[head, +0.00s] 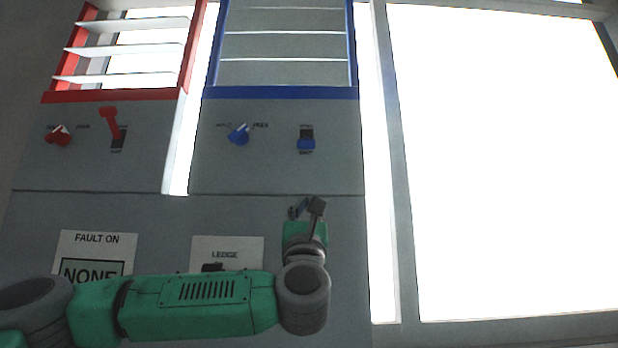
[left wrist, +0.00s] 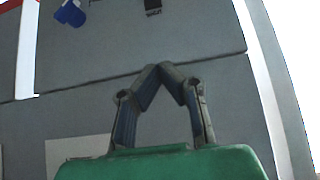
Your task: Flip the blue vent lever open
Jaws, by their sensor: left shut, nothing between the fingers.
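The blue vent lever (head: 306,143) sits at the lower part of its dark slot on the grey panel under the blue-framed vent (head: 283,92). In the left wrist view only the dark lower end of its slot plate (left wrist: 152,4) shows at the top edge. My left gripper (head: 308,206) is below the lever and apart from it. In the left wrist view its fingertips (left wrist: 159,70) meet with nothing between them. My right gripper is not in view.
A blue knob (head: 239,134) is left of the lever. The red-framed vent (head: 112,97) has slats standing out, with a red lever (head: 110,120) raised below and a red knob (head: 58,135). Signs (head: 97,240) and (head: 227,243) are lower. A bright window (head: 505,160) is at right.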

